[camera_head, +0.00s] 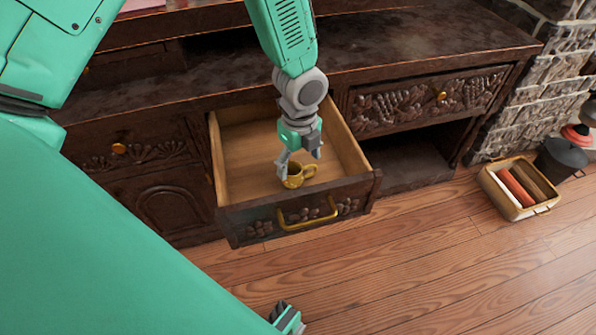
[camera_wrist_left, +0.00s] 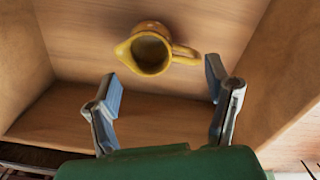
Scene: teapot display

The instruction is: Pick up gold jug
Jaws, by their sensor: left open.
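The gold jug (camera_head: 293,181) stands upright in an open wooden drawer (camera_head: 240,150), near its front wall. Its handle points right in the head view. My left gripper (camera_head: 299,163) is open and reaches down into the drawer, right at the jug, partly covering it. In the left wrist view, the jug (camera_wrist_left: 150,52) shows its round mouth and spout, just past the open fingers (camera_wrist_left: 161,80). The handle end is close to the right finger; I cannot tell whether they touch. Nothing is held.
Drawer walls stand close around my left gripper, with a brass handle (camera_head: 308,217) on the front. The dark carved cabinet (camera_head: 430,50) rises behind. A crate (camera_head: 515,205) of rolls and a black bucket (camera_head: 563,158) stand at right. The wooden floor (camera_head: 420,270) in front is clear.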

